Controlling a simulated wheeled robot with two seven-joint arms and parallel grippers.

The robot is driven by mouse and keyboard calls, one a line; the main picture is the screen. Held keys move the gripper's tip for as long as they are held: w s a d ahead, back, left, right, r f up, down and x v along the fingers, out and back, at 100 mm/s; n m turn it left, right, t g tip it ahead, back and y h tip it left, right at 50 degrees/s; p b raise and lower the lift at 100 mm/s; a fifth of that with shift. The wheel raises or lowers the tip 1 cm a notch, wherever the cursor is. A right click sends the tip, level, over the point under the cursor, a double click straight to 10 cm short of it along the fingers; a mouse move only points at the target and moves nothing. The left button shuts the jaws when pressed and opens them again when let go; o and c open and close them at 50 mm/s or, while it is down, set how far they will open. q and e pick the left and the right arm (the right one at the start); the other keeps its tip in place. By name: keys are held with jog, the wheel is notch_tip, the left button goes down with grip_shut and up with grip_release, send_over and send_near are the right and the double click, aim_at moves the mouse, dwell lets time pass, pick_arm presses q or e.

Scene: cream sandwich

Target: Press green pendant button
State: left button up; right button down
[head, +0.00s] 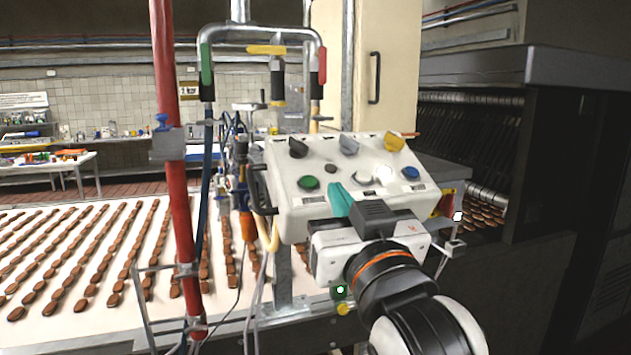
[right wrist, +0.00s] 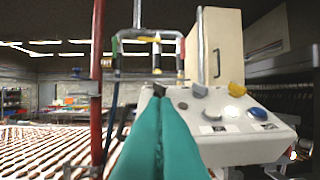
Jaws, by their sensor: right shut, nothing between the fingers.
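A white control panel (head: 285,215) carries a green button (head: 309,182) at its left, under a row of knobs. My right gripper (head: 335,188) has teal fingers, shut and empty. In the head view their tips show in front of the panel, just right of the green button; I cannot tell whether they touch the panel. In the right wrist view the shut fingers (right wrist: 157,98) cover the panel's left part, and the green button cannot be made out there. Another small green round part (head: 338,293) shows below the panel, above a yellow one. My left gripper is not in view.
The panel also has a black knob (head: 298,148), a grey knob (head: 348,145), a yellow knob (head: 394,142) and a blue button (head: 410,173). A red post (head: 171,110) stands to the left. A conveyor (head: 62,240) with rows of brown biscuits lies behind.

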notch_tip(320, 180, up, 3)
jog(key=p, duration=0.5)
send_over(314, 205)
jog(key=s, duration=0.3)
jog(key=w+f, duration=0.1)
jog(key=w+f+p, duration=0.1)
jog(key=f, duration=0.1)
jog(key=shift+w, duration=0.25)
jog(key=shift+w+f, duration=0.15)
jog(key=shift+f, duration=0.4)
